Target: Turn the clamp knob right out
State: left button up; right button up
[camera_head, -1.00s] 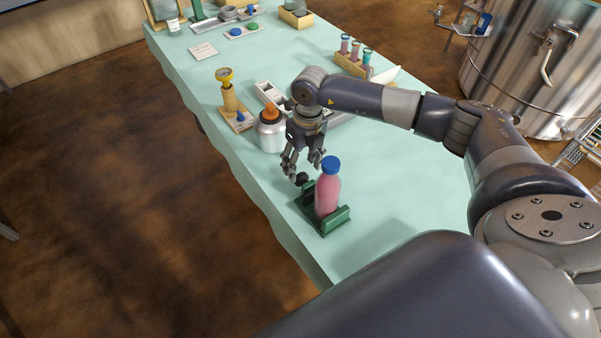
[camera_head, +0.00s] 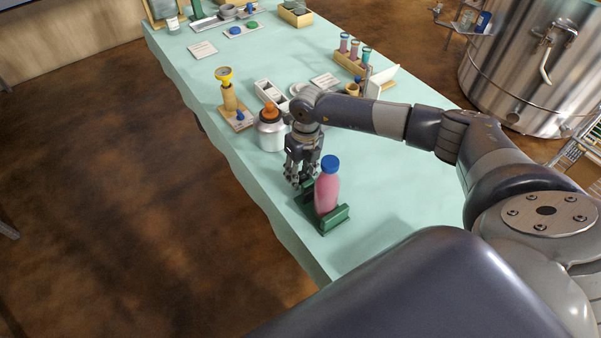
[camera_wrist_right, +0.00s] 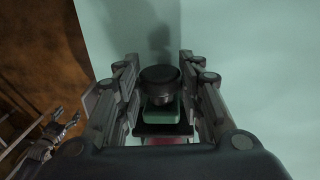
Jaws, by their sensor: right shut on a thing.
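The green clamp (camera_head: 335,219) stands near the front edge of the table and holds an upright pink bottle (camera_head: 326,193) with a blue cap. My right gripper (camera_head: 297,184) points down at the far end of the clamp and is shut on its dark round knob (camera_wrist_right: 160,76). In the right wrist view the knob lies between the two fingers (camera_wrist_right: 158,95), with part of the green clamp below it. In the head view my fingers hide the knob. A gripper that looks like my left one (camera_wrist_right: 62,128) shows small and dark at the lower left of the right wrist view.
A silver jar with an orange top (camera_head: 270,130) stands close behind my right gripper. A wooden stand with a yellow top (camera_head: 229,95) is farther back. A vial rack (camera_head: 352,56) and a white panel (camera_head: 381,81) stand behind my right arm. The table right of the clamp is clear.

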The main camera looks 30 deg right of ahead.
jog(key=shift+f, duration=0.1)
jog(key=shift+d+f+y+b, duration=0.15)
jog(key=shift+y+b, duration=0.65)
jog(key=shift+b, duration=0.25)
jog(key=y+b, duration=0.1)
jog(key=b, duration=0.1)
jog(key=y+b, duration=0.2)
jog(key=shift+w+d+f, duration=0.1)
jog(key=shift+d+f, duration=0.05)
jog(key=shift+d, duration=0.05)
jog(key=shift+d+r+g+y+b, duration=0.1)
jog(key=shift+r+g+y+b, duration=0.15)
jog(key=shift+y+b, duration=1.1)
jog(key=o, duration=1.1)
